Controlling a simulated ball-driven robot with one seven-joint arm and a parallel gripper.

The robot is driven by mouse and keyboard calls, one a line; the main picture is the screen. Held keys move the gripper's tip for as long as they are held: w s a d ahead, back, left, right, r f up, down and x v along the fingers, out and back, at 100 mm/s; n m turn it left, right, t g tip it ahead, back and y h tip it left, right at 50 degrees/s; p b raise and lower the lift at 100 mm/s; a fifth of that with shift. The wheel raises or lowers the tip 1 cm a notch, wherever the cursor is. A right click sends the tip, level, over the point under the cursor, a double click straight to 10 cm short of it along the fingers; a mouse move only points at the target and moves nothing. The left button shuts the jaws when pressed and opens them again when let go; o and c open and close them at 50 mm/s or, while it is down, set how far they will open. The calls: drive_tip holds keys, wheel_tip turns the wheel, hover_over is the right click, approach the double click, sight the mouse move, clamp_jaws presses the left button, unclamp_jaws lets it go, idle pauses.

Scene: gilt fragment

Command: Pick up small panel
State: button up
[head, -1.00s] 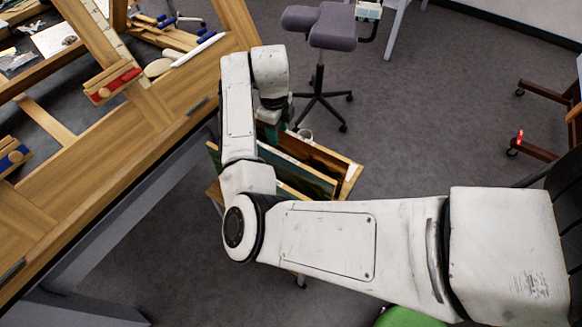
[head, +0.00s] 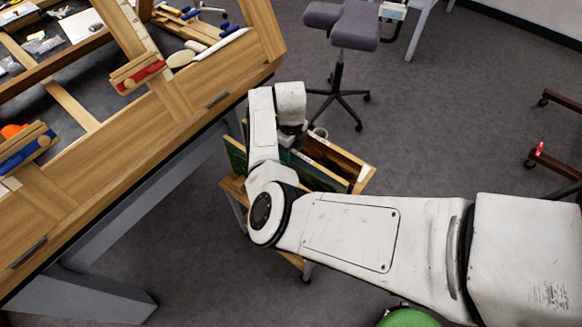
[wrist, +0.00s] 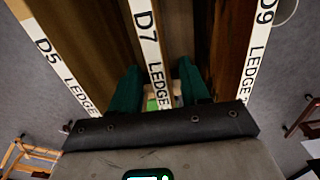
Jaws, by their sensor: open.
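Several flat panels stand on edge in a small wooden rack (head: 233,186), partly hidden by my arm in the head view. In the wrist view three panel edges carry white labels: the D5 panel (wrist: 62,72) at left, the D7 panel (wrist: 148,42) in the middle and the D9 panel (wrist: 258,52) at right. I cannot tell which one is the small panel. My gripper (wrist: 161,76) is open, its two teal fingers on either side of the D7 panel's edge. Contact with it cannot be seen. The fingers' lower ends are hard to make out in the head view.
A wooden worktable (head: 150,140) with tools stands close to the rack's left. A grey stool (head: 345,28) stands behind the rack. A dark red wooden frame on casters (head: 555,165) is at far right. Open grey carpet lies between them.

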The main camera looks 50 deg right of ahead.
drive_tip(key=shift+f, duration=0.45)
clamp_jaws()
